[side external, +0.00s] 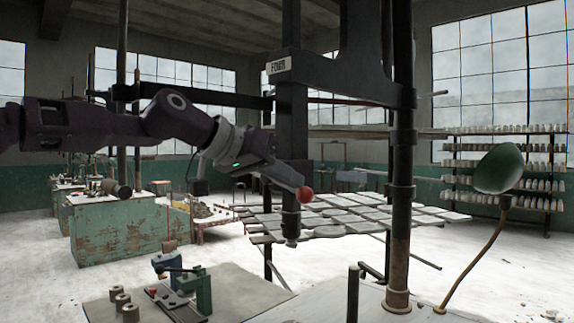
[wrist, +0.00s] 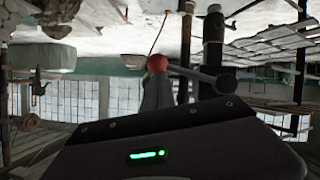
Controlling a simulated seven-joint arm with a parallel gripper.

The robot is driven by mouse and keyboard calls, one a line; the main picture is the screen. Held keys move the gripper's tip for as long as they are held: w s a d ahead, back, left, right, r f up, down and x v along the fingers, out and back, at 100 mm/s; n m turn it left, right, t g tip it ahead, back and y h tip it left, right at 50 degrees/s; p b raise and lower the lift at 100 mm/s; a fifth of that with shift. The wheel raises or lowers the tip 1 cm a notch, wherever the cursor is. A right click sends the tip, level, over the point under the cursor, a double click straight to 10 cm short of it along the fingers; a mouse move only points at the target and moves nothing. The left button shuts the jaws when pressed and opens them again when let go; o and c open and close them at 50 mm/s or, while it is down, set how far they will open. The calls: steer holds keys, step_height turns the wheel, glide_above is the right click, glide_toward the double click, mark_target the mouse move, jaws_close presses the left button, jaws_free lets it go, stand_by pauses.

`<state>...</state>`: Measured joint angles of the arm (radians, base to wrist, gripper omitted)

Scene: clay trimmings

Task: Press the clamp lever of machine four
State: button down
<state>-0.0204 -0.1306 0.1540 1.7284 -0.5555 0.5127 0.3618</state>
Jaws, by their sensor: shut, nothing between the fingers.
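The machine with the "FOUR" sign (side external: 278,66) is a tall dark frame with posts. Its lever has a red ball knob (side external: 305,194); the wrist view shows the knob (wrist: 157,62) on a dark rod (wrist: 195,74) running right to a post. The rod is mostly hidden behind my gripper in the side view. My gripper (side external: 297,186) is shut and empty, its fingertips right at the knob. In the wrist view the fingertips (wrist: 157,78) overlap the knob's near edge. I cannot tell whether they touch it.
A green rounded shade (side external: 498,168) on a curved rod stands at the right. A bench (side external: 240,295) with a small green clamp fixture (side external: 200,292) is below. Grey slabs (side external: 350,217) lie on a rack behind. A worn green cabinet (side external: 115,228) stands at left.

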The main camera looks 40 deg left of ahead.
steer(key=a+f+m+y, duration=0.5)
steer(key=a+f, duration=0.2)
steer(key=f, duration=0.3)
steer(key=shift+f+m, duration=0.35)
steer(key=shift+m, duration=0.05)
stand_by(0.3)
steer(key=shift+s+a+f, duration=0.1)
steer(key=shift+f, duration=0.05)
stand_by(0.4)
steer(key=s+d+r, duration=0.5)
steer(key=s+d, duration=0.2)
steer(key=s, duration=0.3)
steer(key=shift+d, duration=0.35)
